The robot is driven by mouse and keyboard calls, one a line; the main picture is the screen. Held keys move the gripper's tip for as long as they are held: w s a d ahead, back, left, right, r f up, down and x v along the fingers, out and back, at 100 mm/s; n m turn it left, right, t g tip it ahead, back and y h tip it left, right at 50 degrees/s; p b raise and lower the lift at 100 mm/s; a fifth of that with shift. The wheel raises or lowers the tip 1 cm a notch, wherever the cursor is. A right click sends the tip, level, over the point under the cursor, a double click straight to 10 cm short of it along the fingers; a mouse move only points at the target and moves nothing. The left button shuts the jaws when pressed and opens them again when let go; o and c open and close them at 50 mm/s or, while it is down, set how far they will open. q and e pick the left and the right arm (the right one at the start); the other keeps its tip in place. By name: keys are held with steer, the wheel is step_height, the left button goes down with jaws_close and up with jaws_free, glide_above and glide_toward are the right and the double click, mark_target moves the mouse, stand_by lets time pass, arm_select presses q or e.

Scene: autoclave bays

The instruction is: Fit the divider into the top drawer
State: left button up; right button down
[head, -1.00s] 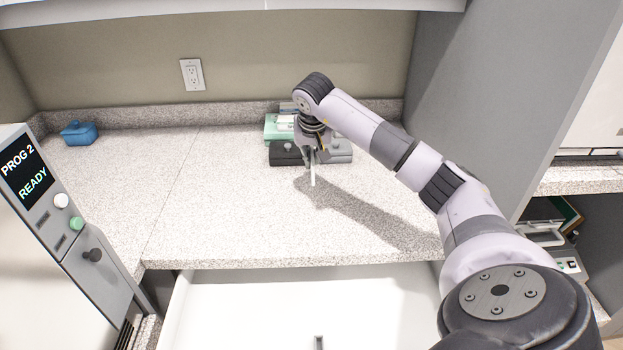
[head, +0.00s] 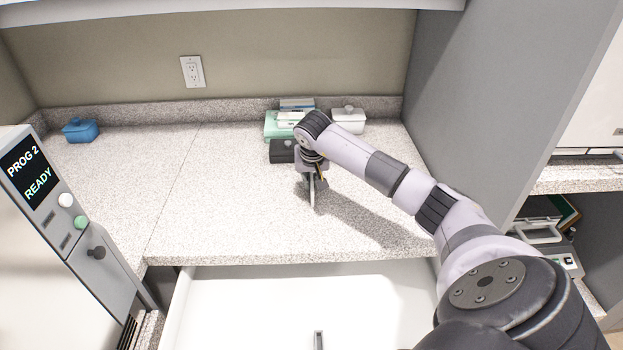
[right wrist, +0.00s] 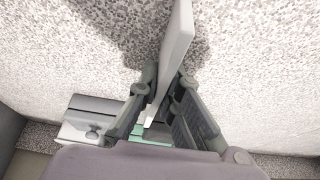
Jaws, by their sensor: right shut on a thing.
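My right gripper (head: 312,180) is shut on the divider (head: 312,196), a thin pale plate that shows end-on and points down in the head view. It holds the divider over the counter, in front of the boxes at the back. In the right wrist view the divider (right wrist: 176,45) stands between the two fingers (right wrist: 160,88) and juts out past them. The top drawer (head: 245,305) is open below the counter edge, white inside, with a small grey piece (head: 319,340) at the bottom of the picture. My left gripper is not in view.
A green box (head: 278,125), a black box (head: 283,152) and a white lidded box (head: 348,120) stand at the back. A blue lidded box (head: 80,130) is far left. The autoclave (head: 50,220) stands left, a grey panel (head: 470,100) right. The counter's middle is clear.

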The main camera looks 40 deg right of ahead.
steer(key=c, duration=1.8)
jaws_free()
